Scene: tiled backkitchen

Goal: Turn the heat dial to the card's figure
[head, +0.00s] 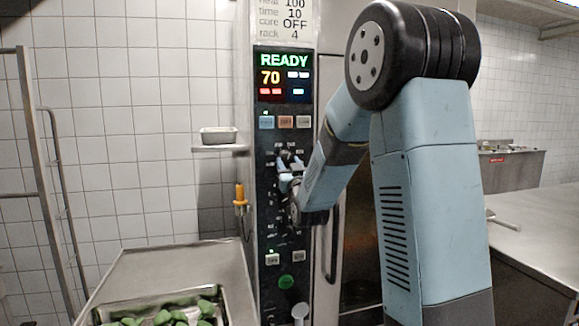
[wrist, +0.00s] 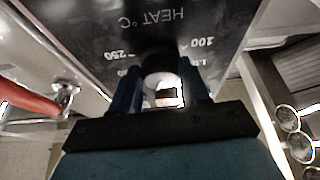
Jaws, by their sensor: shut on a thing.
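The card (head: 284,20) at the top of the oven's control panel reads heat 100, time 10, core OFF, rack 4. The display (head: 284,75) below it shows READY and 70. My gripper (head: 289,178) is at the panel below the row of buttons. In the wrist view my gripper (wrist: 160,90) is shut on the heat dial (wrist: 160,64), one finger on each side. The panel lettering there is upside down: HEAT °C, with 250 left of the dial and 100 right of it. The dial's pointer cannot be made out. My arm hides part of the panel.
A small shelf (head: 218,149) with a metal tin (head: 219,135) is left of the panel. An orange-handled probe (head: 240,196) hangs below it. A steel counter (head: 165,270) holds a tray of green food at the lower left. An oven door handle (head: 333,225) is right of the panel.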

